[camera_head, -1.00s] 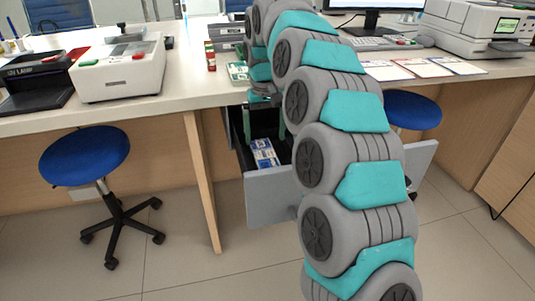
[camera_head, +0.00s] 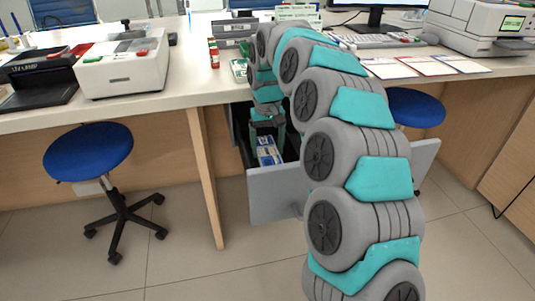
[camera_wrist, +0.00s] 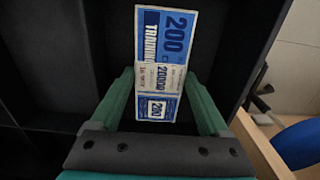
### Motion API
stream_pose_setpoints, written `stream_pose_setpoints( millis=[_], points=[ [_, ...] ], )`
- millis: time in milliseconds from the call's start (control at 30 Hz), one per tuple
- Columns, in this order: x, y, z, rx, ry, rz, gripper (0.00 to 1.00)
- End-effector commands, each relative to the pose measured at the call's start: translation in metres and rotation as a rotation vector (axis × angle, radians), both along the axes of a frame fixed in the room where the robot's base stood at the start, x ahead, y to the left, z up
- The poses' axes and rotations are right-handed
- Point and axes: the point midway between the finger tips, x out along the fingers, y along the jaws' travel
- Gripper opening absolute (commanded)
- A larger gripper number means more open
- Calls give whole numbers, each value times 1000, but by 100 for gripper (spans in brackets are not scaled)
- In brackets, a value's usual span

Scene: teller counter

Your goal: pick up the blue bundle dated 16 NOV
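The blue and white bundle (camera_wrist: 165,35) lies in the dark open drawer. It shows "200", "TRAINING" and a white band with small print; I cannot read the date for sure. It also shows in the head view (camera_head: 268,154). My gripper (camera_wrist: 159,76) is open above the drawer floor, with one green finger at each side of the bundle's banded middle. I see no clear grip, and cannot tell how far down the fingertips reach. In the head view my gripper (camera_head: 268,134) points down into the drawer, just over the bundle.
The drawer's grey front (camera_head: 275,194) stands pulled out below the counter (camera_head: 190,92). Dark dividers (camera_wrist: 90,45) run beside the bundle. Blue stools stand left (camera_head: 88,150) and right (camera_head: 415,107). A white machine (camera_head: 123,66) and a printer (camera_head: 480,28) sit on the counter.

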Motion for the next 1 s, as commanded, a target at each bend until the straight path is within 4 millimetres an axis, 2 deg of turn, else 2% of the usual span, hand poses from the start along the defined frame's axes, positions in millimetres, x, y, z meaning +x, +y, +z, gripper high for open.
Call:
stream_pose_setpoints(
  millis=[67, 533, 833, 1000],
  points=[
    [0, 0, 0, 0, 0, 0, 68],
    [0, 0, 0, 0, 1, 0, 16],
    [0, 0, 2, -1, 1, 0, 15],
    [0, -1, 13, -2, 0, 0, 15]
  ],
)
